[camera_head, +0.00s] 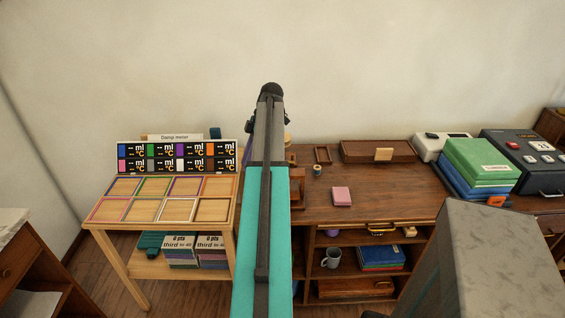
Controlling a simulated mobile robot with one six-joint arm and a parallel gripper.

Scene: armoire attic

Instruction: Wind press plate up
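My arm, teal with a dark grey upper part, rises through the middle of the view and hides what lies behind it. My gripper cannot be made out; it seems hidden behind the arm. A small upright brown wooden frame (298,187) stands on the brown desk, just right of the arm and partly covered by it. It may be the press, but I cannot make out a plate or a winding handle, nor how high a plate stands.
The desk (390,191) holds a pink block (342,196), a wooden tray (362,151) and stacked green and blue books (480,165). A dark device (525,152) stands far right. A light wooden table (232,231) with framed squares stands left. A grey block-like surface (500,260) fills the lower right.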

